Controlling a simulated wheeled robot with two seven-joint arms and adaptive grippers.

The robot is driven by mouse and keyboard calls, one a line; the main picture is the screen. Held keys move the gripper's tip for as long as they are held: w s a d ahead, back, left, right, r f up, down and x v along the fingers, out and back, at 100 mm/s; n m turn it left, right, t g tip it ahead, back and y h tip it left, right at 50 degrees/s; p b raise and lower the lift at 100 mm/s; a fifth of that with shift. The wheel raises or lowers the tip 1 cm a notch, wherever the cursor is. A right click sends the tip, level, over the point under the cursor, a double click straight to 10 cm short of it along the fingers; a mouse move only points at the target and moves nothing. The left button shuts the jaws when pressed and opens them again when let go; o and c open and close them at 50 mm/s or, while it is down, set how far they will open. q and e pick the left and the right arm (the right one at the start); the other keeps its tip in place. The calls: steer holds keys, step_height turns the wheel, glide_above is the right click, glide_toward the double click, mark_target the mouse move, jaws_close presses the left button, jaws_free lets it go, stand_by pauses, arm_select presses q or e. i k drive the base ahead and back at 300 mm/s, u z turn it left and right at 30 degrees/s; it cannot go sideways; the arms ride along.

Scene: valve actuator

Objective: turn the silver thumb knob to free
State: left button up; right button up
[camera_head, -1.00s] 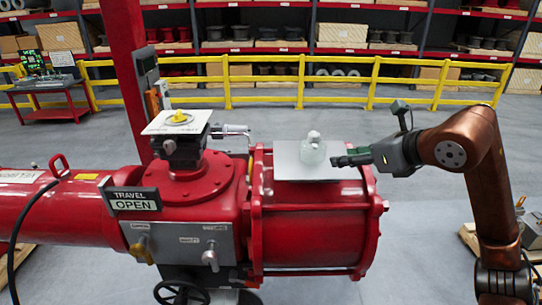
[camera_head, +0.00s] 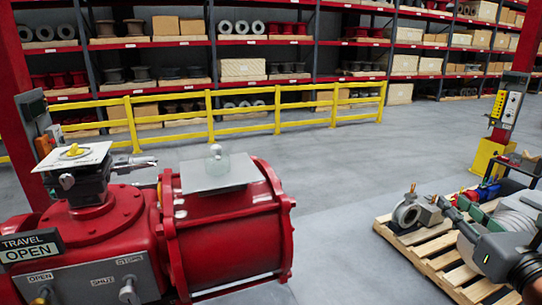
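A silver knob (camera_head: 128,292) sits on the grey front panel of the red valve actuator (camera_head: 225,240), at the lower left. Another small silver knob (camera_head: 67,181) is on the dark block under the square white plate (camera_head: 74,155). I cannot tell which one the task means, and any "free" mark is too small to read. My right gripper (camera_head: 452,208) is at the right edge, over the wooden pallet and far from both knobs. Its fingers blend with the items behind, so their opening is unclear. My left gripper is out of view.
A grey plate (camera_head: 214,178) with a clear domed object (camera_head: 218,161) lies on the red cylinder. A pallet (camera_head: 440,262) carries a metal ring fitting (camera_head: 407,214) and other parts. A yellow railing (camera_head: 235,112) and shelves stand behind. The floor between actuator and pallet is clear.

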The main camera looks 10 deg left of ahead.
mark_target(67, 181)
steer(key=z, duration=1.7)
steer(key=k, duration=2.45)
steer(key=u, duration=2.35)
steer(key=i, duration=1)
